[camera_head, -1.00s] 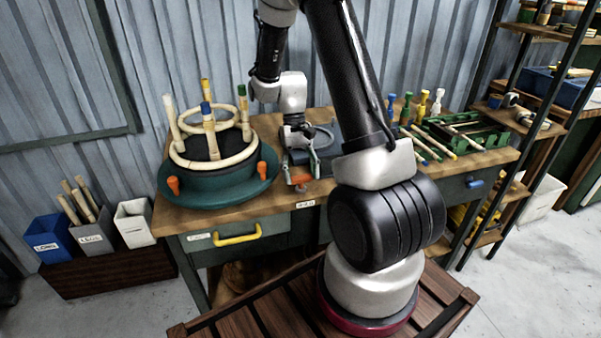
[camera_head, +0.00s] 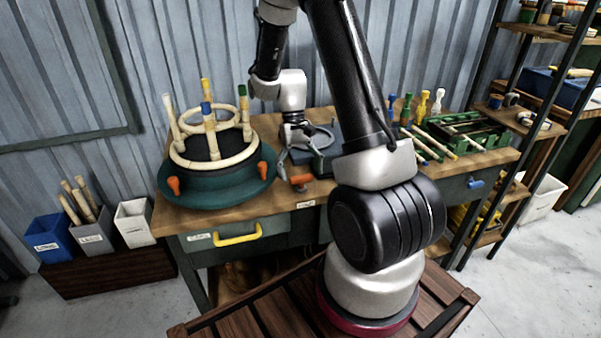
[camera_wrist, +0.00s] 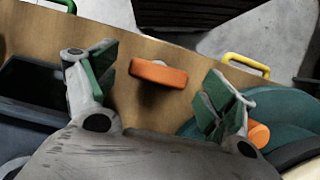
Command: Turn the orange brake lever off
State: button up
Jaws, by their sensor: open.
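The orange brake lever (camera_head: 300,182) sits at the front edge of the workbench, right of the round green turntable base (camera_head: 225,192). In the wrist view the lever (camera_wrist: 158,74) is a short orange bar lying crosswise. My gripper (camera_head: 300,165) points down just behind the lever, with its fingers spread to either side. In the wrist view my gripper (camera_wrist: 162,88) is open and empty, with green-padded fingers. The lever shows in the gap beyond the fingertips, and neither finger visibly touches it. The lever's pivot is hidden.
Two orange knobs (camera_head: 173,185) (camera_head: 262,170) are on the turntable base, which carries a rattan ring frame (camera_head: 213,150) with upright posts. A green rack (camera_head: 465,138) and coloured pegs stand at the right. A yellow drawer handle (camera_head: 237,235) is below the bench edge.

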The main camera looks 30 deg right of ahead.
jog(key=v, duration=1.1)
jog(key=shift+r, duration=0.25)
jog(key=s+a+r+n+t, duration=0.1)
jog(key=s+a+r+t, duration=0.1)
jog(key=s+r+t, duration=0.2)
jog(key=s+a+r+n+t+h, duration=0.1)
jog(key=s+r+t, duration=0.3)
jog(key=s+r, duration=0.6)
jog(key=s+a+n, duration=0.1)
jog(key=s, duration=0.6)
jog(key=shift+s+a+r+t, duration=0.15)
jog(key=shift+s+r+t, duration=0.05)
jog(key=shift+r+t, duration=0.2)
